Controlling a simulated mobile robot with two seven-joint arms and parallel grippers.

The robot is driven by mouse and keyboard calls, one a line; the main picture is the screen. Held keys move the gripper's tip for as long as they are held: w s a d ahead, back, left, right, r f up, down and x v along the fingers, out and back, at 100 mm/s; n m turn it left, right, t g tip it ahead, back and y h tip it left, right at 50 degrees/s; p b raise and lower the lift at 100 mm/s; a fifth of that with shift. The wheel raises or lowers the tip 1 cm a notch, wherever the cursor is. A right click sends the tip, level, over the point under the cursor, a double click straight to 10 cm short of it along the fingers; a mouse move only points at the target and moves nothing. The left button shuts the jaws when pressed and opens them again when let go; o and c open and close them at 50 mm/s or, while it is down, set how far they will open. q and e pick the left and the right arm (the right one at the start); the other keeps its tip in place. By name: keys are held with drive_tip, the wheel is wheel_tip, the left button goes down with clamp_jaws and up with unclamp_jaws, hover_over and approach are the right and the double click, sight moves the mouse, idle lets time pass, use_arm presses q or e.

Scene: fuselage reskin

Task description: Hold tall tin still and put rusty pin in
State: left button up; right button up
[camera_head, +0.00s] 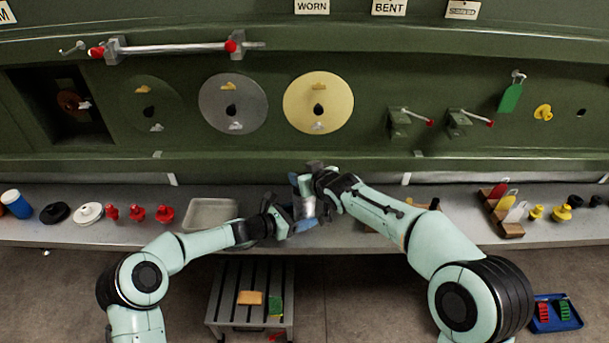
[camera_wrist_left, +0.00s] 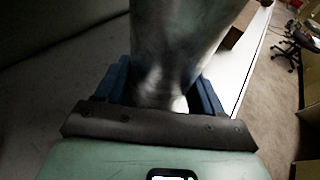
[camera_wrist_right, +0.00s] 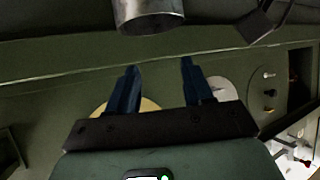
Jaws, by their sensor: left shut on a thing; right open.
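The tall tin (camera_head: 308,207), a grey metal cylinder, stands upright at the middle of the shelf. My left gripper (camera_head: 290,224) is shut on it low down; the left wrist view shows the tin (camera_wrist_left: 175,45) between the blue fingers. My right gripper (camera_head: 306,180) is just above the tin, near its top. In the right wrist view its blue fingers (camera_wrist_right: 160,90) are apart with nothing between them, and the tin's metal end (camera_wrist_right: 148,14) shows beyond them. I cannot make out the rusty pin; the inside of the tin is hidden.
A shallow tray (camera_head: 211,226) lies left of the tin, with red knobs (camera_head: 137,213) further left. A wooden block with coloured tags (camera_head: 500,222) stands at the right. The green panel (camera_head: 300,145) rises behind the shelf. A slatted stool (camera_head: 225,300) stands below.

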wheel_tip(320, 180, up, 8)
idle(1.0)
use_arm(q)
drive_tip(key=o, duration=0.9)
